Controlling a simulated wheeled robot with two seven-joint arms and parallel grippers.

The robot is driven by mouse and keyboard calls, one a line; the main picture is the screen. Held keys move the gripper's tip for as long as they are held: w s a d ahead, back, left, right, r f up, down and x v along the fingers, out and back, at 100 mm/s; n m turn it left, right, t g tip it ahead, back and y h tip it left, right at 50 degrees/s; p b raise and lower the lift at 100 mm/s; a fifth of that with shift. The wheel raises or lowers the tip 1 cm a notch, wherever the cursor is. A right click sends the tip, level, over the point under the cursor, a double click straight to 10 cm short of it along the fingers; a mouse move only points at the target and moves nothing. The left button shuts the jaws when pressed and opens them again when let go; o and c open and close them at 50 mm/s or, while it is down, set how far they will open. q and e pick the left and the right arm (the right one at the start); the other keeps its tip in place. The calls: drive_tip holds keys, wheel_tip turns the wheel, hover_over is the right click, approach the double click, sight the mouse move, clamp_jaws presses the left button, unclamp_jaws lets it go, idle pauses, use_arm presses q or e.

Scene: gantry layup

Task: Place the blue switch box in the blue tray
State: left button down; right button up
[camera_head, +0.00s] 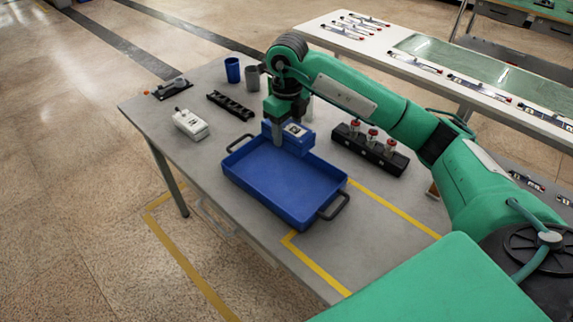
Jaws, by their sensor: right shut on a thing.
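The blue tray (262,184) has dark handles at two ends and sits on the grey table, with its inside bare where it shows. My right gripper (290,138) comes down from above at the tray's far edge. It is shut on the blue switch box (301,143), a blue block with a small pale label. The box is at the tray's back rim; I cannot tell whether it touches the tray. The gripper hides part of the box. My left gripper is not in view.
A black rack with red-capped vials (370,148) stands right of the tray. A white device (190,124), an empty black rack (230,105), a dark device (173,88), a blue cup (233,70) and a grey cup (252,77) stand at the left and back. The table's front right is clear.

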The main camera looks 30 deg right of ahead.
hover_over(287, 175)
wheel_tip(287, 175, down, 9)
drive_tip(key=shift+f+p, duration=0.1)
drive_tip(key=shift+p, duration=0.3)
wheel_tip(287, 175, down, 4)
drive_tip(key=shift+r, duration=0.1)
drive_tip(key=shift+f, duration=0.3)
drive_tip(key=o, duration=0.8)
drive_tip(key=shift+o, duration=1.3)
drive_tip(key=shift+r, duration=0.55)
wheel_tip(287, 175, up, 5)
drive_tip(key=shift+r+b, duration=0.1)
drive_tip(key=shift+b, duration=0.2)
wheel_tip(287, 175, up, 5)
drive_tip(key=shift+f+b, duration=0.2)
drive_tip(key=shift+b, duration=0.1)
drive_tip(key=shift+r, duration=0.75)
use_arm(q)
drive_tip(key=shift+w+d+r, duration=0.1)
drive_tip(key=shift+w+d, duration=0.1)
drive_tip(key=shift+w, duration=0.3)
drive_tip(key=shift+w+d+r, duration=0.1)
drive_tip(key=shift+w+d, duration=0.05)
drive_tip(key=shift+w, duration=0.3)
